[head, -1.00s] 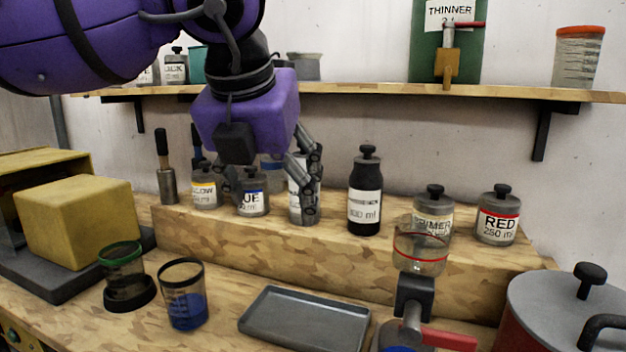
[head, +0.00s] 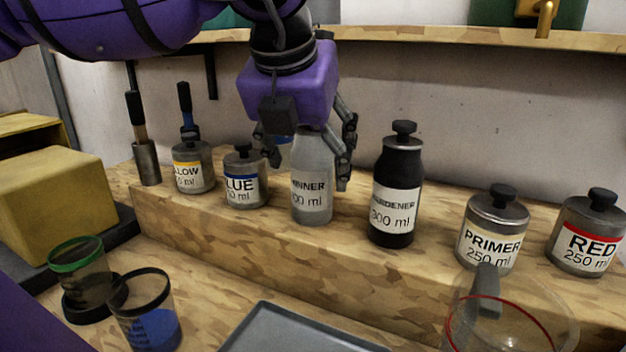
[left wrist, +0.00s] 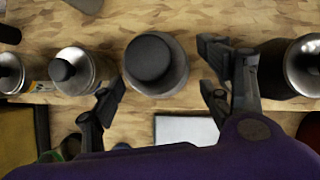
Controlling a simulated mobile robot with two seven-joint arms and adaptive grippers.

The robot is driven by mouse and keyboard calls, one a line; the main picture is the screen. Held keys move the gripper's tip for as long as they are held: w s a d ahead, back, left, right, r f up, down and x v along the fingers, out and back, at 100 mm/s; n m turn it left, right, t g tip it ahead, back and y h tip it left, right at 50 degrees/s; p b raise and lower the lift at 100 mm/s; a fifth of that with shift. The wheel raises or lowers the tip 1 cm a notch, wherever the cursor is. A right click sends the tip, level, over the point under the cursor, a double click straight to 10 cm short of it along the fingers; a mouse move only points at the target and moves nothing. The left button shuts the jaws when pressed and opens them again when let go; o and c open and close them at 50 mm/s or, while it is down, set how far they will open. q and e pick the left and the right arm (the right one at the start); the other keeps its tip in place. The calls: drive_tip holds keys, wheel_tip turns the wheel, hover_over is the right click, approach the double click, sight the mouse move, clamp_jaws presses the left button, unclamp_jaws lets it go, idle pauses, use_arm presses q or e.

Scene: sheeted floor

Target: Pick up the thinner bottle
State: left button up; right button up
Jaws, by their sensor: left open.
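The thinner bottle (head: 312,180) is a grey bottle with a white label. It stands upright on the raised wooden step, between the blue jar and the black hardener bottle. In the left wrist view its dark round cap (left wrist: 149,58) shows from above. My left gripper (head: 306,160) is open at the bottle's upper part, with one finger to each side. In the left wrist view the fingers (left wrist: 160,98) lie left and right of the bottle, slightly nearer my wrist, with gaps showing. The bottle's top is hidden behind the gripper in the head view. My right gripper is not in view.
The blue jar (head: 244,178) stands close on the left and the hardener bottle (head: 397,190) on the right. Primer (head: 493,228) and red (head: 590,232) jars stand further right. A wooden shelf (head: 430,35) runs above. A grey tray (head: 290,330) and a blue-filled cup (head: 148,325) are in front.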

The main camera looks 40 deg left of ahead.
sight(312, 176)
use_arm(q)
drive_tip(key=x, duration=0.4)
drive_tip(key=shift+d+f, duration=0.15)
drive_tip(key=shift+f, duration=0.2)
drive_tip(key=shift+s, duration=0.1)
drive_tip(key=shift+c, duration=0.5)
drive_tip(key=c, duration=1.4)
drive_tip(key=shift+r, duration=0.1)
drive_tip(key=shift+c, duration=0.8)
drive_tip(key=shift+r, duration=0.1)
